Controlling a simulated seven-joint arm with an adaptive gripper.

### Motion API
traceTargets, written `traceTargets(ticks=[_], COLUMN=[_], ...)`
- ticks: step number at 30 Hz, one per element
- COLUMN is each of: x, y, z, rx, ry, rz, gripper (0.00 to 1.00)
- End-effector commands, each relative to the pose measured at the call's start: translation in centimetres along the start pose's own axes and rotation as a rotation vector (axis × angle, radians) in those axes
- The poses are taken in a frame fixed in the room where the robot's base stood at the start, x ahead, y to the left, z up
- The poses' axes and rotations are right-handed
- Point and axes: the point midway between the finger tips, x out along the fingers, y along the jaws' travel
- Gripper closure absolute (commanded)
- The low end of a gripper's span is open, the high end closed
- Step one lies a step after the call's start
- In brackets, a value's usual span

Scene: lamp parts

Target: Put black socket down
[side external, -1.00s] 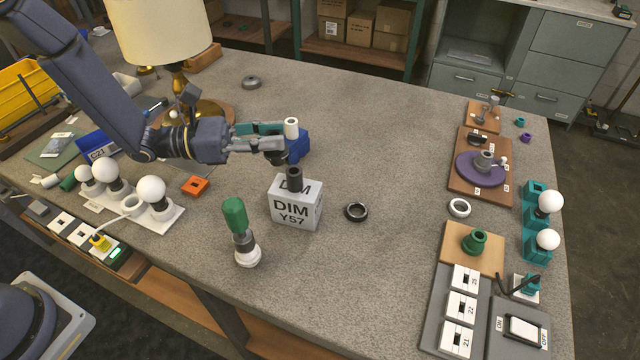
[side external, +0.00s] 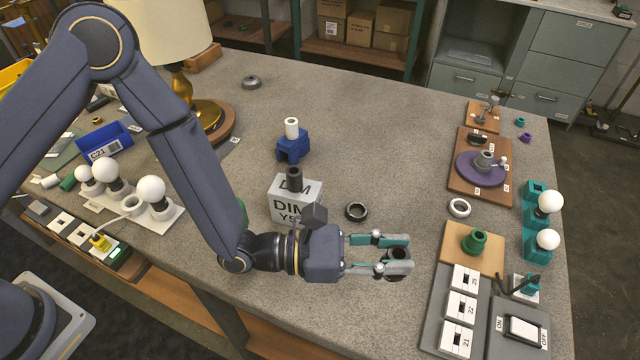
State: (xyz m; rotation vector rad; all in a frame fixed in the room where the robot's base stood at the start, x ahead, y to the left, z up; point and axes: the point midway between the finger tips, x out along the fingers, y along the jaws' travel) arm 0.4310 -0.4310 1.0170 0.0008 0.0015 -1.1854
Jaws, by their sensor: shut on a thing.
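My gripper (side external: 403,257) is over the front right part of the table, left of the wooden board with the green socket. It is shut on a small dark round piece, the black socket (side external: 397,254), partly hidden between the fingers. I cannot tell whether the socket touches the table. A different dark cylinder (side external: 294,179) stands on the white DIM box (side external: 292,206).
A black ring (side external: 356,212) and a white ring (side external: 459,208) lie behind my gripper. The wooden board (side external: 488,258) holds a green socket (side external: 474,241). Numbered switches (side external: 462,308) are to the right. The table in front of the gripper is clear.

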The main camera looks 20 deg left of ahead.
Motion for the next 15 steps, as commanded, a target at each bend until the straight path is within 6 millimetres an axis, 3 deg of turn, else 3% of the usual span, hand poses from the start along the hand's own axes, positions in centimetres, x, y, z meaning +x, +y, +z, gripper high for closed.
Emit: traceTargets(ticks=[3, 15], x=[0.4, 0.5], y=[-1.3, -1.8], z=[-2.9, -8.8], rx=[-0.003, 0.000], ry=[0.002, -0.001], rz=[0.002, 0.009], gripper=[1.00, 1.00])
